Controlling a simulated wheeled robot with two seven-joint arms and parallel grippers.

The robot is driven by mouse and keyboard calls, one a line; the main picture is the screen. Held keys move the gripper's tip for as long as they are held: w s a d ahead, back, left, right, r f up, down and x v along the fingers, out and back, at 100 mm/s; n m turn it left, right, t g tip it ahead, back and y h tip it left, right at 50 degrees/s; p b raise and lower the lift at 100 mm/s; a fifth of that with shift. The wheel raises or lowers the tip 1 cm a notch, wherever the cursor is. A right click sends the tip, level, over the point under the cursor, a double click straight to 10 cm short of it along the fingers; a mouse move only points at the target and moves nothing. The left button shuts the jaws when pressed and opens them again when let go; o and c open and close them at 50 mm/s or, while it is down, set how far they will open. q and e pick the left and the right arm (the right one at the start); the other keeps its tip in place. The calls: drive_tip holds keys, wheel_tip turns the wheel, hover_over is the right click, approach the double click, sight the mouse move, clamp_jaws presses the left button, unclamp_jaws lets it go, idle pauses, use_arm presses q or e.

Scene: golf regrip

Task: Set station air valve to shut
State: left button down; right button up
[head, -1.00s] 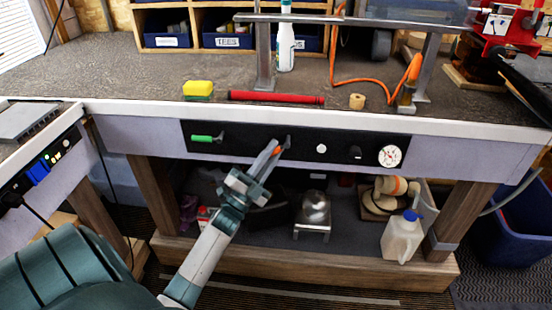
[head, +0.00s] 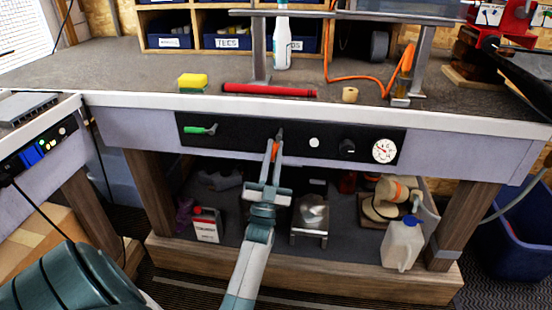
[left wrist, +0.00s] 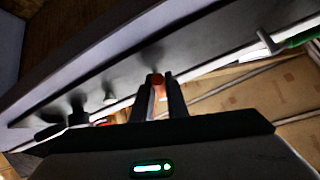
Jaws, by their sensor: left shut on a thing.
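A black control panel (head: 230,139) runs along the bench front. On it an orange-handled valve lever (head: 275,150) hangs nearly straight down from its pivot. My left gripper (head: 273,157) reaches up from below and is shut on this lever. In the left wrist view the orange handle (left wrist: 157,80) shows between the two dark fingers (left wrist: 156,92). A green-handled lever (head: 200,130) lies level to the left on the panel; it also shows in the left wrist view (left wrist: 300,40). I cannot read any valve label. My right gripper is not in view.
The panel also carries a white button (head: 314,142), a black knob (head: 347,147) and a gauge (head: 384,151). A shelf below holds a red-and-white can (head: 206,225), a metal piece (head: 312,213) and a white jug (head: 402,243). A red bar (head: 268,91) lies on the bench top.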

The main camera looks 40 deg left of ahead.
use_arm(q)
drive_tip(key=shift+w+d+f+n+g+y, duration=0.1)
drive_tip(key=shift+d+n+g+y, duration=0.1)
drive_tip(key=shift+n+g+y, duration=0.75)
drive_tip(key=shift+w+d+f+n+g+y, duration=0.15)
drive_tip(key=shift+n+g+y, duration=0.35)
drive_tip(key=shift+n+y, duration=0.85)
drive_tip(key=shift+w+d+n+g+y, duration=0.1)
drive_tip(key=shift+d+n+g+y, duration=0.15)
drive_tip(key=shift+n+g+y, duration=0.9)
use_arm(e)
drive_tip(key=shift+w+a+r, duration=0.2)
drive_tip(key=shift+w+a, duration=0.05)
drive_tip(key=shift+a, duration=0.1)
use_arm(q)
drive_tip(key=shift+n+h, duration=0.25)
drive_tip(key=shift+n, duration=0.3)
drive_tip(key=c, duration=1.7)
unclamp_jaws()
drive_tip(key=shift+c, duration=0.2)
drive_tip(key=shift+r, duration=0.1)
drive_tip(key=shift+b, duration=0.35)
